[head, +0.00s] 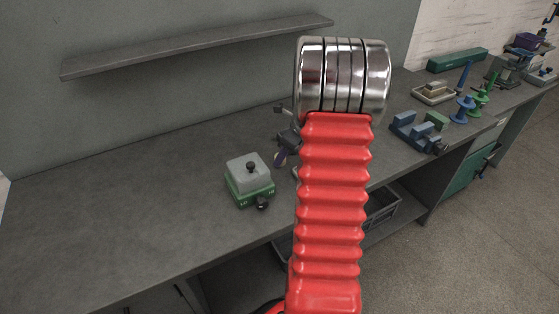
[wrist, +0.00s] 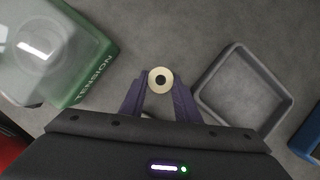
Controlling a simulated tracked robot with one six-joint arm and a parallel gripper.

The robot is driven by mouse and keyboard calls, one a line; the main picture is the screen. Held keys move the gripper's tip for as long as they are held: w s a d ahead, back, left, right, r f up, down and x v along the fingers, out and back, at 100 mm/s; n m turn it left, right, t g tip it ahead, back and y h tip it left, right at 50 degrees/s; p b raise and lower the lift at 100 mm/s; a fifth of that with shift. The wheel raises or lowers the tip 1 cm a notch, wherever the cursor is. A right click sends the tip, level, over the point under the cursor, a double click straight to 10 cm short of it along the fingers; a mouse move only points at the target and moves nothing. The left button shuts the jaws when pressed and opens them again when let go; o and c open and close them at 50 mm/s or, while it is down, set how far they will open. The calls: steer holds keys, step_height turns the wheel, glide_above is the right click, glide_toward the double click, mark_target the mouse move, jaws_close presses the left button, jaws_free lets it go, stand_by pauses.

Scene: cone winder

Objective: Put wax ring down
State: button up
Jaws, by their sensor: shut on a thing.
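My gripper (wrist: 160,88) is shut on the wax ring (wrist: 159,80), a small cream disc with a dark centre, held between the tips of two purple fingers in the wrist view. Bare grey bench top surrounds it in that view; its height above the bench is hard to judge. In the head view my gripper (head: 280,158) is small, just left of my red arm, which hides part of it. The ring itself is hardly visible there.
A green box marked TENSION (wrist: 97,75) with a clear cover is left of my gripper; the head view shows it too (head: 250,190). A grey square tray (wrist: 209,101) lies close on the right. A blue object (wrist: 308,140) is at the right edge. The left bench (head: 110,210) is clear.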

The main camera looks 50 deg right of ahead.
steer(key=shift+c, duration=0.8)
steer(key=shift+r, duration=0.1)
step_height(320, 180, up, 10)
stand_by(0.4)
